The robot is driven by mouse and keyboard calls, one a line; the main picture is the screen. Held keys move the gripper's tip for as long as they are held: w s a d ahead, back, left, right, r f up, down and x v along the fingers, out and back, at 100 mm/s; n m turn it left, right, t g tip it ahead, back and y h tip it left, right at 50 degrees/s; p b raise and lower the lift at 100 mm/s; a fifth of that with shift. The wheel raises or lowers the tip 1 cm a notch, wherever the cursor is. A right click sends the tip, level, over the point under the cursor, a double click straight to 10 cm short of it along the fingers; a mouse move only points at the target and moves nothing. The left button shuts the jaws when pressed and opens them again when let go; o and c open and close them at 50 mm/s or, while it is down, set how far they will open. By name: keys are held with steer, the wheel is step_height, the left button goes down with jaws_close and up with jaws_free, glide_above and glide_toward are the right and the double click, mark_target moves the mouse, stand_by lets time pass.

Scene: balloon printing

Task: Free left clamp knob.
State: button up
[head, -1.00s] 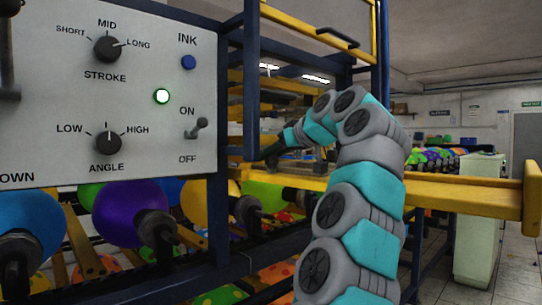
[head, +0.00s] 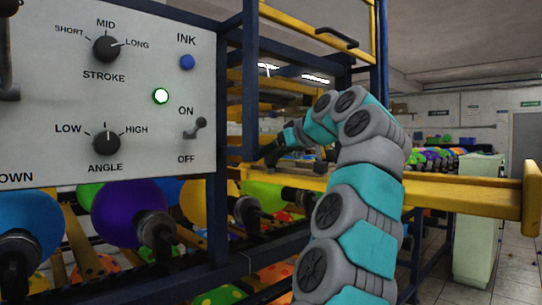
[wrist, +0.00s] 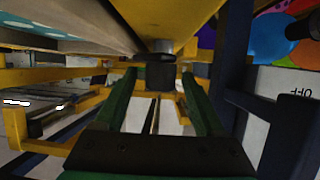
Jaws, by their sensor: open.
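A dark knob (wrist: 155,72) hangs on a short grey stem under a yellow beam in the wrist view; I take it to be the clamp knob. My gripper (wrist: 158,82) is open, with one green finger to each side of the knob. I see gaps beside the knob, and I cannot tell whether either finger touches it. In the head view my gripper (head: 268,152) is small and dark inside the blue machine frame, and the knob cannot be made out there.
Blue posts (head: 251,80) stand close to my gripper. Balloons (head: 128,210) hang below the panel.

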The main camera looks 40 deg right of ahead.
steer(key=v, duration=0.6)
steer(key=shift+d, duration=0.15)
steer(key=shift+v, duration=0.9)
steer(key=shift+r, duration=0.1)
